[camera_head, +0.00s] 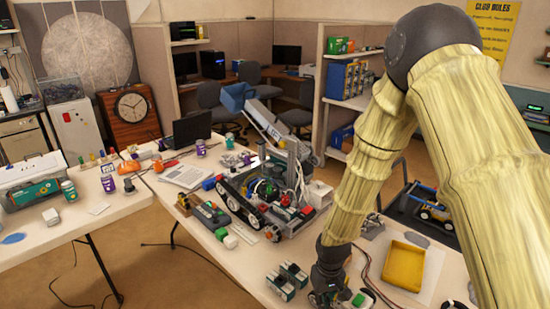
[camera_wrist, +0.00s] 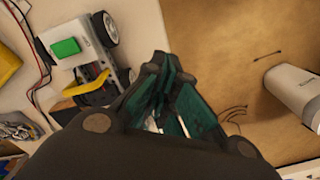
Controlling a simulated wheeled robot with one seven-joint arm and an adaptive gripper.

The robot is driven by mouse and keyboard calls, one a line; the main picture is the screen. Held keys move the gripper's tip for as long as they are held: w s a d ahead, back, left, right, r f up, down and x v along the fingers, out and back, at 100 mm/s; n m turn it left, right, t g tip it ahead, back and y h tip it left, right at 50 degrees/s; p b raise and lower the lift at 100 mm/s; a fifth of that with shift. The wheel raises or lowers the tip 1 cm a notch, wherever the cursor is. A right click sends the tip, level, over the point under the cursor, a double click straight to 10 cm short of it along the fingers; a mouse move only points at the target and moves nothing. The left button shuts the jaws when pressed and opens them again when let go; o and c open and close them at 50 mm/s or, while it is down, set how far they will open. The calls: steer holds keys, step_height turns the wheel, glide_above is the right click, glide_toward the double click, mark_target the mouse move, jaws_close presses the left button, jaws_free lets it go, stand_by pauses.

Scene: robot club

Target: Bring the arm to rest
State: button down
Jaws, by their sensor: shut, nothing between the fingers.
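My arm, in a pale yellow cover, reaches down from the upper right of the head view to the work table (camera_head: 235,255). My gripper (camera_head: 325,298) is low at the table's front part, partly cut off by the bottom edge. In the wrist view my gripper (camera_wrist: 160,62) has its dark green-padded fingers drawn together, with nothing between them. A small white wheeled vehicle (camera_wrist: 85,45) with a green block (camera_wrist: 65,47) on it lies just left of the fingers. I cannot tell whether the fingers touch anything.
A yellow tray (camera_head: 403,265) stands right of my gripper. Dark small parts (camera_head: 287,278) lie to its left, and a tracked robot (camera_head: 270,195) stands behind them. Loose red and black wires run near the tray. Brown floor (camera_wrist: 225,50) shows beyond the table edge.

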steer(key=s+d+f+m+b, duration=0.25)
steer(key=s+f+b, duration=0.25)
steer(key=s+f, duration=1.25)
steer(key=s+d+f+b, duration=0.2)
steer(key=s+d+f, duration=0.1)
steer(key=s, duration=0.5)
steer(key=s+d+f+b, duration=0.1)
steer(key=s+d+f, duration=0.2)
steer(key=s+f, duration=0.2)
steer(key=s, duration=0.3)
steer(key=shift+s+d+b, duration=0.3)
steer(key=shift+s+b, duration=0.05)
steer(key=shift+f+m, duration=0.1)
steer(key=shift+m, duration=0.15)
steer(key=shift+a, duration=0.1)
